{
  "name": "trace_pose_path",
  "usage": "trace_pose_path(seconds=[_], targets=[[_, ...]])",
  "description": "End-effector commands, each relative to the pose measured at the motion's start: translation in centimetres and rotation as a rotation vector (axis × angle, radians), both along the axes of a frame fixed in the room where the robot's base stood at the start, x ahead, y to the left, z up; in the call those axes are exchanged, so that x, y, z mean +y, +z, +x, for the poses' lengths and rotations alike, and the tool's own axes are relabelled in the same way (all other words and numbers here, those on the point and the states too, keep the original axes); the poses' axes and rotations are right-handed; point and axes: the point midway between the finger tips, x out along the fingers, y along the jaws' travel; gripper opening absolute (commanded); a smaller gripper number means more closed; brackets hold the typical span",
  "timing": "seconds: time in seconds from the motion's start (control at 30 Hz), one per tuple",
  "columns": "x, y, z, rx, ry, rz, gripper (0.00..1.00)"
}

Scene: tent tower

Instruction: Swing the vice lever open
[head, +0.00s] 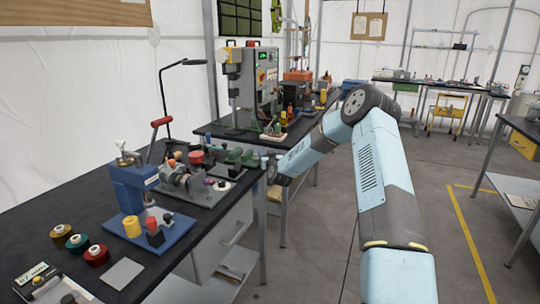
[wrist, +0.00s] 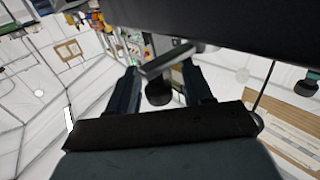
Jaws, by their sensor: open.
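A green vice (head: 236,156) sits on the black bench top near its right end in the head view. In the wrist view, a grey metal bar (wrist: 168,60) with a dark rounded knob (wrist: 158,93) lies between my fingers; it looks like the vice lever. My gripper (head: 270,168) is at the bench's right edge beside the vice, small and partly hidden by my own wrist. In the wrist view my gripper (wrist: 160,72) is open, with one finger on each side of the bar and knob. I cannot tell whether either finger touches it.
The black bench (head: 150,262) holds a blue press (head: 132,188) with a red-handled lever, thread spools (head: 96,254) and a small machine (head: 180,180). A dark slab fills the top of the wrist view. A second bench (head: 240,135) stands behind. Open grey floor (head: 325,235) lies right.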

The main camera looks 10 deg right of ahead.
Motion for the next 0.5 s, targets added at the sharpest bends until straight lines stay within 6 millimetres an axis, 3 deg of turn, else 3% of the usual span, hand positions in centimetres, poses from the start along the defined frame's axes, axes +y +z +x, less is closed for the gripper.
trace_pose_path(seconds=[0.23, 0.5], targets=[[-0.02, 0.00, 0.06, 0.000, 0.000, 0.000, 0.50], [-0.03, -0.01, 0.05, 0.000, 0.000, 0.000, 0.26]])
